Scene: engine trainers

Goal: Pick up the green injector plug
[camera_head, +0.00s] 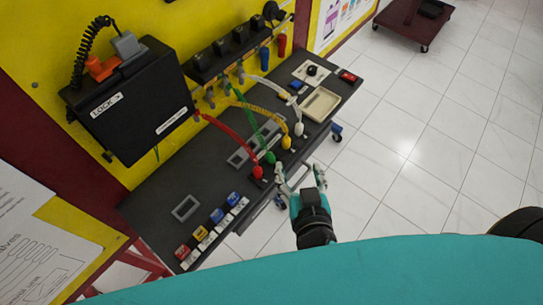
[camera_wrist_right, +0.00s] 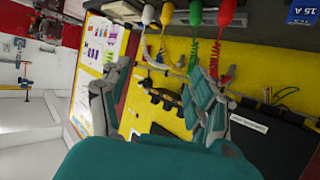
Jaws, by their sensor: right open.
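The green injector plug (camera_head: 270,157) sits at the front edge of the black bench in the head view, between the red plug (camera_head: 258,172) and the yellow plug (camera_head: 286,142), on a green coiled cable. My right gripper (camera_head: 299,172) is open and empty, just off the bench's front edge, close to the green plug and apart from it. In the right wrist view the green plug (camera_wrist_right: 196,13) is at the top, above the two spread fingers of my right gripper (camera_wrist_right: 160,78). My left gripper is out of view.
A white plug (camera_head: 299,128) stands beyond the yellow one. Fuses and labels (camera_head: 214,222) lie at the bench's near left. A black box (camera_head: 140,105) is on the yellow panel (camera_head: 170,25).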

